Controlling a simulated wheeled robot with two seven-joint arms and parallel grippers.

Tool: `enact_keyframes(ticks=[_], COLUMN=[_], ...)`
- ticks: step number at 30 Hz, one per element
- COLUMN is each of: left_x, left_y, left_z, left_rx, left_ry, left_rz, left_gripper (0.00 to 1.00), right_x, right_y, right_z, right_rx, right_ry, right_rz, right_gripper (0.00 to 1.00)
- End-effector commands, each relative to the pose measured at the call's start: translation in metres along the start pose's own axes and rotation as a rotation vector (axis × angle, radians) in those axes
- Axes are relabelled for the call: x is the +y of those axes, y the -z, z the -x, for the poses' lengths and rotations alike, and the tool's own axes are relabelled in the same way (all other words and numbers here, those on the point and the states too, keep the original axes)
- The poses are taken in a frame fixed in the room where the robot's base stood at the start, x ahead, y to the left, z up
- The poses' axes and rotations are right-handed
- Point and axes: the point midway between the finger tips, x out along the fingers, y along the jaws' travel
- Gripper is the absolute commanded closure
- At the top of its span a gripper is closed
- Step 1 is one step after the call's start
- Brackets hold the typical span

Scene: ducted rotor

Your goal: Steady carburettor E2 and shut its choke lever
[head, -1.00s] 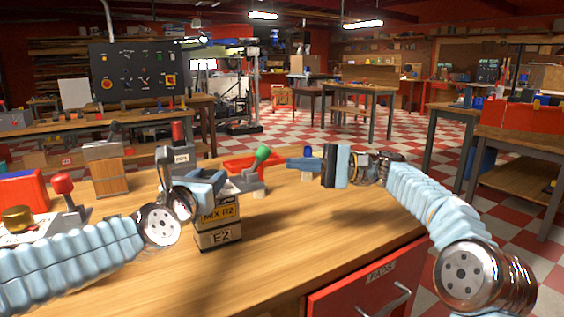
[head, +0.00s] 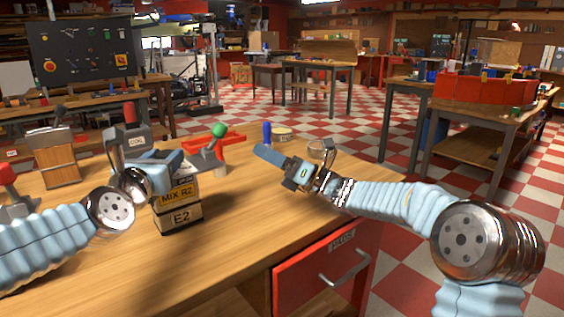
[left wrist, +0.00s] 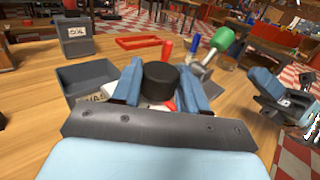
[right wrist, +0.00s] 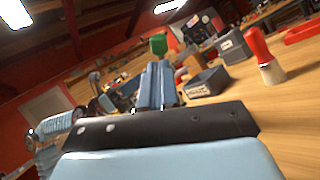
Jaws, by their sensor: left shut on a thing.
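Carburettor E2 (head: 181,216) stands upright on the wooden bench, with "MIX R2" and "E2" labels on its front. My left gripper (head: 168,163) is at its top. In the left wrist view its fingers (left wrist: 160,88) are shut on the carburettor's black round top (left wrist: 162,80). A lever with a green knob (head: 218,131) leans up and right behind the carburettor; it also shows in the left wrist view (left wrist: 223,38). My right gripper (head: 272,157) is right of the green knob, apart from it, fingers together and empty. In the right wrist view the knob (right wrist: 158,44) appears beyond the fingertips (right wrist: 158,75).
A red-knobbed lever (head: 7,176) stands at the left. The red drawer (head: 328,268) is below the bench's front edge. The front bench top is clear.

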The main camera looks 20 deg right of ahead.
Motion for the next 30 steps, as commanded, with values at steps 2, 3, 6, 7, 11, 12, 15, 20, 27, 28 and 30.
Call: enact_keyframes(ticks=[2, 3, 6, 7, 11, 12, 15, 20, 27, 28, 30], left_x=[0.0, 0.0, 0.0, 0.0, 0.0, 0.0, 0.0, 0.0, 0.0, 0.0, 0.0], left_y=[0.0, 0.0, 0.0, 0.0, 0.0, 0.0, 0.0, 0.0, 0.0, 0.0, 0.0], left_z=[0.0, 0.0, 0.0, 0.0, 0.0, 0.0, 0.0, 0.0, 0.0, 0.0, 0.0], left_rx=[0.0, 0.0, 0.0, 0.0, 0.0, 0.0, 0.0, 0.0, 0.0, 0.0, 0.0], left_ry=[0.0, 0.0, 0.0, 0.0, 0.0, 0.0, 0.0, 0.0, 0.0, 0.0, 0.0], left_rz=[0.0, 0.0, 0.0, 0.0, 0.0, 0.0, 0.0, 0.0, 0.0, 0.0, 0.0], left_gripper=[0.99, 0.99, 0.99, 0.99, 0.99, 0.99, 0.99, 0.99, 0.99, 0.99, 0.99], right_x=[0.001, 0.001, 0.001, 0.001, 0.0, 0.0, 0.0, 0.0, 0.0, 0.001, 0.001], right_y=[0.0, 0.0, 0.0, 0.0, 0.0, 0.0, 0.0, 0.0, 0.0, 0.0, -0.001], right_z=[-0.018, -0.026, -0.043, -0.048, -0.062, -0.064, -0.069, -0.07, -0.07, -0.07, -0.07], right_rx=[0.001, 0.001, 0.0, 0.0, 0.0, 0.0, 0.001, 0.0, 0.002, 0.004, 0.012], right_ry=[-0.004, -0.004, -0.003, -0.003, -0.002, -0.002, -0.001, 0.0, -0.001, -0.001, -0.002], right_rz=[0.001, 0.001, 0.001, 0.002, 0.002, 0.002, 0.002, 0.002, 0.005, 0.006, 0.014], right_gripper=[1.0, 1.0, 1.0, 1.0, 1.0, 1.0, 1.0, 1.0, 1.0, 1.0, 1.0])
